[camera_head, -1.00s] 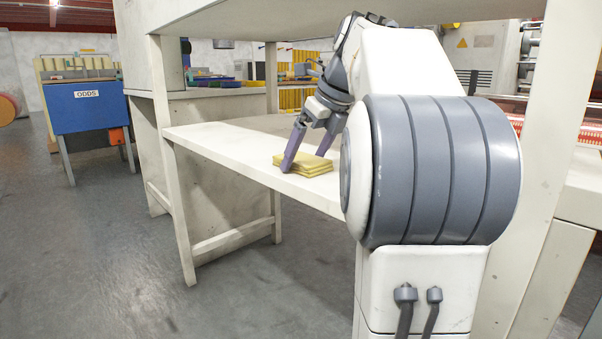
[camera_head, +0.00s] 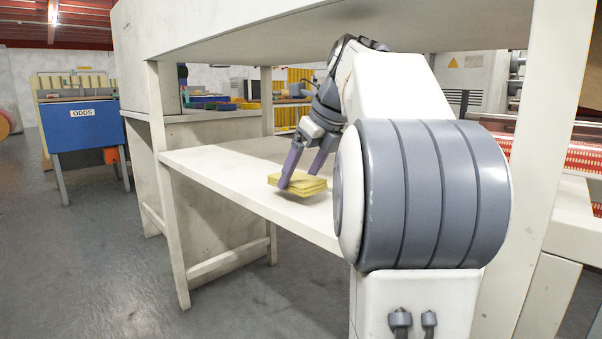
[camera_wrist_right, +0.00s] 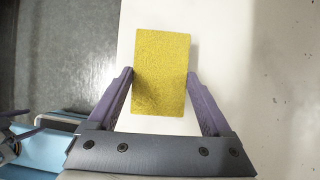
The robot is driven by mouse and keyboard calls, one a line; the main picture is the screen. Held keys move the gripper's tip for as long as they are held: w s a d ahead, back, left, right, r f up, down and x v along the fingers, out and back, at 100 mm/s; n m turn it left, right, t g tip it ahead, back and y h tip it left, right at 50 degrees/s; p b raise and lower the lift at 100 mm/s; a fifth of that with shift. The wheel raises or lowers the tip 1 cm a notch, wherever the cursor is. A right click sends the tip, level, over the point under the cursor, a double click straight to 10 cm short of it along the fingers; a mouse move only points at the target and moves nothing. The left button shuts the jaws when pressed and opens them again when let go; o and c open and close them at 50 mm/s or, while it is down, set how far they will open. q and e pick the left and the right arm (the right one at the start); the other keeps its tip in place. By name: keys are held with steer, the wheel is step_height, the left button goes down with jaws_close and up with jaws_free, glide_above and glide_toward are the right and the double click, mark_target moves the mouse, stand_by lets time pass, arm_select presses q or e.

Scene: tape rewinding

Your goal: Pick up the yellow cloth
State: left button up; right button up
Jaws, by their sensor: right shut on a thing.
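The yellow cloth (camera_head: 311,187) is a flat, folded rectangular stack. It is just above the white shelf (camera_head: 215,168), with a shadow under it. My right gripper (camera_head: 299,178) reaches down to it with a purple finger on either side. In the right wrist view the cloth (camera_wrist_right: 161,50) lies between the fingers of the right gripper (camera_wrist_right: 160,74), which is shut on its long edges. Its far part sticks out past the fingertips. My left gripper is outside the head view; purple finger-like parts at the left edge of the right wrist view may belong to it.
The shelf is bare around the cloth. A white upper board (camera_head: 300,25) hangs over it, with posts (camera_head: 168,190) at the sides. A blue cabinet (camera_head: 85,132) stands at the back left. Open grey floor (camera_head: 80,260) lies to the left.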

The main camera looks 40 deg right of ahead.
steer(key=shift+r+p, duration=0.55)
steer(key=shift+r, duration=0.35)
steer(key=d+p, duration=0.3)
steer(key=d, duration=0.2)
steer(key=w+d+p, duration=0.1)
steer(key=d+p, duration=0.3)
steer(key=d, duration=0.2)
steer(key=d+p, duration=0.3)
steer(key=d, duration=0.3)
steer(key=shift+w+f, duration=0.15)
steer(key=shift+d+f+p, duration=0.2)
steer(key=shift+d+p, duration=0.25)
steer(key=shift+d, duration=0.05)
